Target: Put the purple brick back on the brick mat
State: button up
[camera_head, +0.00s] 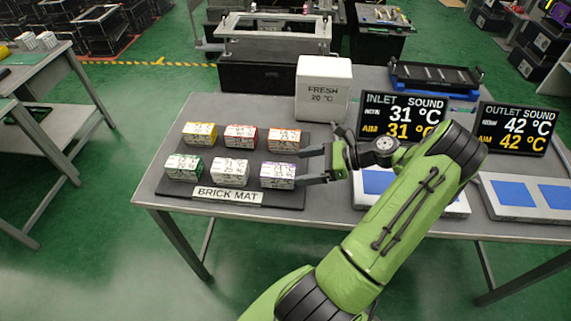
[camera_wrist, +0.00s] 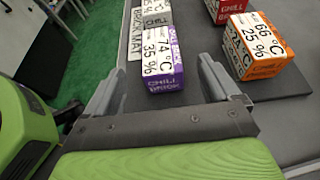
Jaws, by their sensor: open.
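The purple brick (camera_head: 277,175), white on top with purple faces, sits at the front right corner of the dark brick mat (camera_head: 171,190), behind the front edge with the BRICK MAT label. In the wrist view the purple brick (camera_wrist: 162,72) shows between and ahead of the fingers. My gripper (camera_head: 303,167) is open at the brick's right side, its fingertips close to it. In the wrist view my gripper's fingers (camera_wrist: 160,75) stand apart, with a gap on both sides of the brick. I cannot tell exactly how far the fingertips reach along it.
The orange brick (camera_wrist: 258,48) is right of the fingers in the wrist view. A white FRESH box (camera_head: 323,90) and two display panels (camera_head: 402,116) stand behind.

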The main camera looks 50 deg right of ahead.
jog(key=w+a+r+n+g+h, duration=0.2)
jog(key=a+r+n+g, duration=0.25)
jog(key=a+n, duration=0.3)
jog(key=w+a+r+n+g+h, duration=0.2)
jog(key=a+r+n+g, duration=0.2)
jog(key=a+r+n, duration=0.4)
jog(key=s+a+r+n+t+h, duration=0.1)
jog(key=s+a+r+n+h, duration=0.1)
jog(key=s+a+n, duration=0.4)
jog(key=s+a+r+n+t+h, duration=0.2)
jog(key=s+a+r+n, duration=0.2)
jog(key=s+a+n, duration=0.2)
jog(key=shift+s+a+n+p, duration=0.15)
jog(key=shift+s+n+p, duration=0.25)
jog(key=shift+s, duration=0.3)
notch_tip(320, 180, up, 4)
jog(key=p, duration=0.4)
jog(key=shift+r, duration=0.15)
